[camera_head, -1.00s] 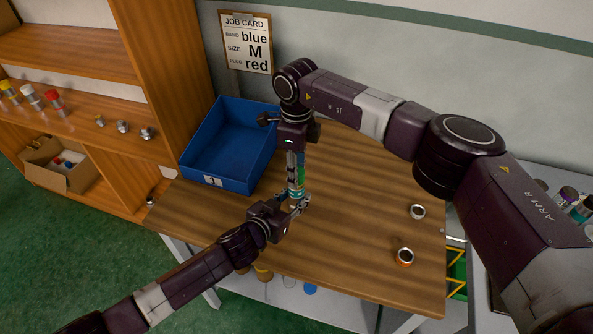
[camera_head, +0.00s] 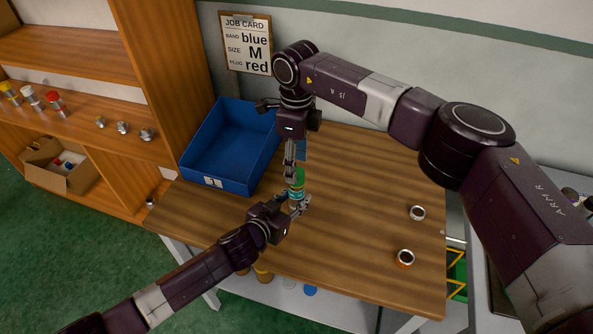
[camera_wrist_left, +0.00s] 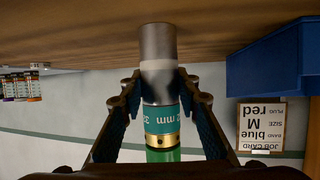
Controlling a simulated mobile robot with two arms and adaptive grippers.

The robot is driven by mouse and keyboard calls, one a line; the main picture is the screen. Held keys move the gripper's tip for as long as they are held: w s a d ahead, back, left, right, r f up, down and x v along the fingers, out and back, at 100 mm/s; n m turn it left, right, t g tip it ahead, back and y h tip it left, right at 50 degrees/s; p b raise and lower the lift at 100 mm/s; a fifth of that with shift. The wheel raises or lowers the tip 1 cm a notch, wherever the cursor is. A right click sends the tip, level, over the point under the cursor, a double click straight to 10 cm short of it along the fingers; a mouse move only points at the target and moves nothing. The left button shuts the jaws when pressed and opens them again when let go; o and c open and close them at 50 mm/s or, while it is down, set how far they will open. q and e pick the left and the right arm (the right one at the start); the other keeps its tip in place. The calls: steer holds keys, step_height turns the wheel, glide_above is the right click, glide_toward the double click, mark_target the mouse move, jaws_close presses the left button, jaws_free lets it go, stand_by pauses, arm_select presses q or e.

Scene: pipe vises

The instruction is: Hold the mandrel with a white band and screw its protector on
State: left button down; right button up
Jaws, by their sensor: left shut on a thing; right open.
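The mandrel (camera_wrist_left: 158,78) is upright in my left gripper (camera_head: 301,207), which is shut on it; the left wrist view shows it upside down. That view shows a bare grey end, a pale band, a teal label reading "mm" and a brass collar. A green piece (camera_wrist_left: 163,155), apparently the protector, adjoins the brass collar; whether it is threaded on cannot be told. In the head view the green piece (camera_head: 300,177) is on top. My right gripper (camera_head: 296,160) is open, pointing down just above and around the upper part; its exact contact cannot be told.
A blue bin (camera_head: 230,150) stands left on the wooden table (camera_head: 350,240). A job card (camera_head: 246,43) hangs behind. Shelves (camera_head: 90,110) with small parts are left.

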step_height(320, 180, up, 8)
steer(key=shift+r, duration=0.15)
arm_select(q)
steer(key=c, duration=1.4)
jaws_free()
steer(key=shift+s+a, duration=0.1)
steer(key=v, duration=1.1)
steer(key=shift+s+a+r, duration=0.15)
steer(key=shift+s+a, duration=0.1)
steer(key=shift+s, duration=0.05)
